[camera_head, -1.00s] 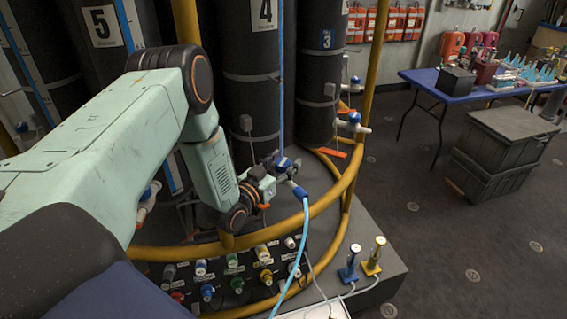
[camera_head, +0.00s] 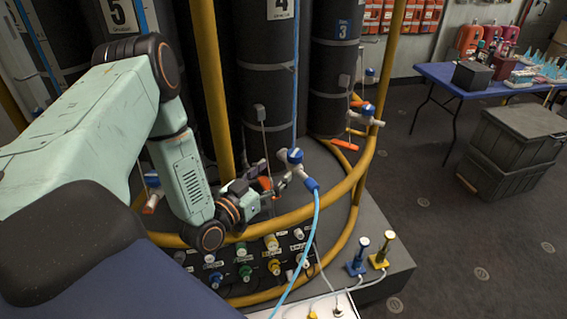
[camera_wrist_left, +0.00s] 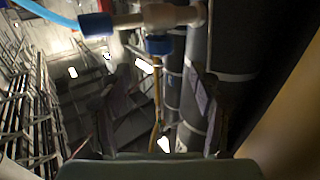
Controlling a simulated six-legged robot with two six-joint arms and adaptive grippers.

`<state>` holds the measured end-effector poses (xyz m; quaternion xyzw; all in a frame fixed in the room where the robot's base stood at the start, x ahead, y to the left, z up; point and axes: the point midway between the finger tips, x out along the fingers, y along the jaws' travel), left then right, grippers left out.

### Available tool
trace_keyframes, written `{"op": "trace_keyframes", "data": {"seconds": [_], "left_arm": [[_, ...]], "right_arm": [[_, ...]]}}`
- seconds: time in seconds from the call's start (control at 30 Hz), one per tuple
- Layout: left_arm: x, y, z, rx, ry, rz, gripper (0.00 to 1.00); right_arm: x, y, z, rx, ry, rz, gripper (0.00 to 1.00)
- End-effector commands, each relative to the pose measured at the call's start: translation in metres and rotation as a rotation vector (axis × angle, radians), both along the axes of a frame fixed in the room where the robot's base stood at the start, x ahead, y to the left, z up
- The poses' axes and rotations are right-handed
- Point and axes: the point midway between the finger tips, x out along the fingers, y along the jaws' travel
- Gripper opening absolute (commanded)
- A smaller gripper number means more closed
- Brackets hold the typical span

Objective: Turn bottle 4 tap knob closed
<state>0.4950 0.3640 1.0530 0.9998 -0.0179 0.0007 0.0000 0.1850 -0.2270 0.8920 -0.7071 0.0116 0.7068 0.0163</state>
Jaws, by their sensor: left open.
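Bottle 4 (camera_head: 268,90) is a tall dark cylinder with a "4" label near the top edge of the head view. Its tap has a blue knob (camera_head: 294,156) and a blue hose coupling at the lower right. My left gripper (camera_head: 280,184) is just left of and below the tap, with its fingers towards it. In the left wrist view the fingers are apart with nothing between them (camera_wrist_left: 160,85). A blue knob (camera_wrist_left: 158,44) on a pale pipe shows above the gap there. I cannot tell whether a finger touches the tap. My right gripper is not in view.
A yellow rail (camera_head: 335,195) curves around the bottles, in front of the tap. A light blue hose (camera_head: 312,230) hangs from the tap past a panel of coloured connectors (camera_head: 245,272). Bottle 3 (camera_head: 333,80) stands to the right. A blue table (camera_head: 430,72) and grey crates (camera_head: 510,150) stand farther right.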

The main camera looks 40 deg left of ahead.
Motion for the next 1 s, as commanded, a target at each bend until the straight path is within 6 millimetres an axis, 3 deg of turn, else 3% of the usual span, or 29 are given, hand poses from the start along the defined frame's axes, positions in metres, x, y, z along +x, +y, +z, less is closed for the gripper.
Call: {"op": "trace_keyframes", "data": {"seconds": [0.2, 0.57, 0.77, 1.0], "left_arm": [[-0.018, 0.001, 0.0, -0.001, -0.001, 0.001, 0.63], [-0.019, 0.0, 0.0, 0.0, -0.002, 0.0, 0.63], [-0.011, -0.006, 0.002, 0.003, -0.023, -0.017, 0.63], [0.007, -0.032, 0.007, 0.017, -0.058, -0.078, 0.63]], "right_arm": [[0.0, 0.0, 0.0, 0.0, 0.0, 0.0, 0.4], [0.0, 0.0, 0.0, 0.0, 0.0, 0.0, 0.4], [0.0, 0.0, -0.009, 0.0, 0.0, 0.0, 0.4], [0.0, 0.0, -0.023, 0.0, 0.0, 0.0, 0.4]]}}
